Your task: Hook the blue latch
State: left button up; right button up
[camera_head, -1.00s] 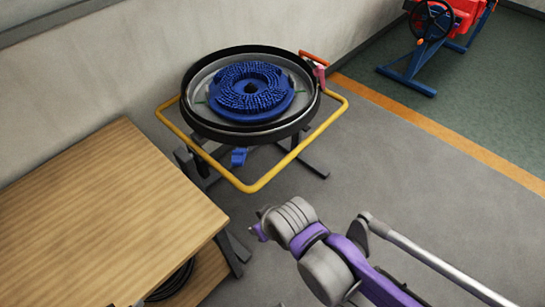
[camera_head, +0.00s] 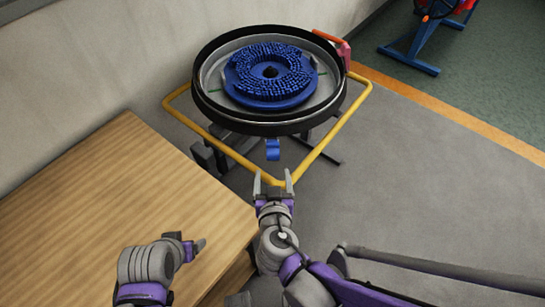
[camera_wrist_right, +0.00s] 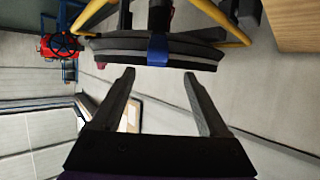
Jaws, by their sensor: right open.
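The blue latch (camera_head: 272,149) hangs at the front underside of the round black tank (camera_head: 268,128). It also shows in the right wrist view (camera_wrist_right: 158,50), against the tank's dark rim, beyond and between my fingertips. My right gripper (camera_head: 273,178) is open and empty, just in front of the yellow frame bar, below the latch and apart from it. Its two fingers also show spread in the right wrist view (camera_wrist_right: 159,75). My left gripper (camera_head: 198,246) is low over the wooden table; its fingers overlap, so I cannot tell its opening.
A yellow tube frame (camera_head: 325,143) surrounds the tank, its front corner beside my right gripper. A blue scrubber brush (camera_head: 270,75) lies in the tank. A red lever (camera_head: 331,37) sits at its right rim. The wooden table (camera_head: 110,200) stands left.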

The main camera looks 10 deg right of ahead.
aim_at(273, 157)
pick_arm(q)
jog(key=shift+s+d+f+b, duration=0.1)
jog(key=shift+s+f+b, duration=0.05)
jog(key=shift+f+b, duration=0.75)
pick_arm(e)
jog(key=x, duration=1)
jog(key=shift+w+d, duration=0.1)
jog(key=shift+d, duration=0.1)
jog(key=shift+c, duration=0.3)
grip_shut()
